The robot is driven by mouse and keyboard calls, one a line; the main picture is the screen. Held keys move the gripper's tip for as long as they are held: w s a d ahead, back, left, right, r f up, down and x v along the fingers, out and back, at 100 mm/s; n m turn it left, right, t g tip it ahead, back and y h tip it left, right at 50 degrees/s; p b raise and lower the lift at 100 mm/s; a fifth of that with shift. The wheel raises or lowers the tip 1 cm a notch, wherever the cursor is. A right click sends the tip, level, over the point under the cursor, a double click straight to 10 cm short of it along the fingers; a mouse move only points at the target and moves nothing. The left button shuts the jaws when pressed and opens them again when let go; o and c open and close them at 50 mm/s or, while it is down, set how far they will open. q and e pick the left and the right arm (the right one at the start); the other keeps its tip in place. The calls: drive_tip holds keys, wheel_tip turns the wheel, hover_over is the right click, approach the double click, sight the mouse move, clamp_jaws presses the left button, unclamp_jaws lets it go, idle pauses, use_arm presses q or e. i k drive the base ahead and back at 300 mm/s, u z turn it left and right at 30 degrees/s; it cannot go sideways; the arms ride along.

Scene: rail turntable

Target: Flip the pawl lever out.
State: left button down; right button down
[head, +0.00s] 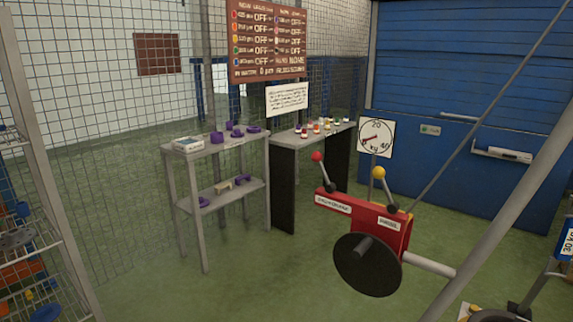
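A red winch-like box (385,228) with a black round disc (362,268) on its near face stands at the right of the middle in the head view. Two levers rise from it: one with a red knob (317,157) at its left end, one with a yellow knob (379,173) further right. Both levers lean up and to the left. White labels (333,204) sit on the box, too small to read surely, so I cannot tell which lever is the pawl lever. Neither of my grippers is in view.
A dial gauge (376,138) stands behind the box. A grey shelf table (205,150) with purple parts and a bench (285,138) with small coloured items stand left of it. A wire rack (38,230) is at far left. Grey diagonal bars cross the right side. The green floor ahead is clear.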

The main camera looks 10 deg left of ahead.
sight(378, 173)
drive_tip(key=u, duration=0.25)
drive_tip(key=i, duration=1.15)
drive_tip(key=z, duration=0.45)
